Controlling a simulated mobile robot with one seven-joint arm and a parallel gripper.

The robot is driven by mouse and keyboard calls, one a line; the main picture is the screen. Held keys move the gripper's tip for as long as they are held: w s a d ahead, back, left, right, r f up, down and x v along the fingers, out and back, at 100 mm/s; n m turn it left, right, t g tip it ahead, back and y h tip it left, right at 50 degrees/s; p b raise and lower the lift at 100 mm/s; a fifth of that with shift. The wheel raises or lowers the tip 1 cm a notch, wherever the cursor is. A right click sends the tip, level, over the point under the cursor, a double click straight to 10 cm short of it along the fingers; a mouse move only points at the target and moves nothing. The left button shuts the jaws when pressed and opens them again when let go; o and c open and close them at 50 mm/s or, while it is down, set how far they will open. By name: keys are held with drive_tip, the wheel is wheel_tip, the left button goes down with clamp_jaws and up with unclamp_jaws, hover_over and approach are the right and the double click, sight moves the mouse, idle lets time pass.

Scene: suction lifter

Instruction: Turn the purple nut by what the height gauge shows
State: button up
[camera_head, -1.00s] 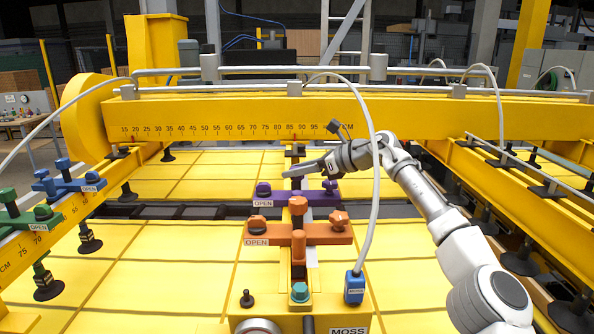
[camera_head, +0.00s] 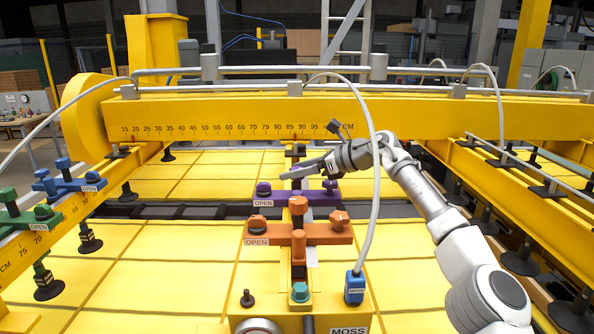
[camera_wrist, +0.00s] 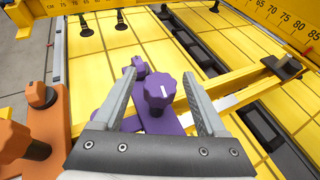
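The purple bracket (camera_head: 296,197) lies across the yellow centre beam, with an OPEN label at its left end. It carries a purple knob at its left end (camera_head: 263,188) and another at its right (camera_head: 331,186). In the wrist view a purple knob with a white line (camera_wrist: 159,93) shows between my fingers, with clear gaps on both sides. A second purple knob (camera_wrist: 136,68) is partly hidden beyond it. My gripper (camera_head: 287,174) is open and empty, above the bracket; its height over the knob is unclear. Which knob is the nut, I cannot tell.
A centimetre scale (camera_head: 230,129) runs along the rear yellow beam; I cannot tell whether it is the height gauge. An orange bracket (camera_head: 322,234) stands in front of the purple one. A grey hose (camera_head: 376,190) hangs close to my arm. Blue and green brackets are at left.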

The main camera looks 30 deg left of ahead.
drive_tip(key=s+b+v, duration=0.1)
drive_tip(key=b+v, duration=0.2)
drive_tip(key=v, duration=1.4)
drive_tip(key=shift+w+d, duration=0.3)
drive_tip(key=shift+w, duration=0.1)
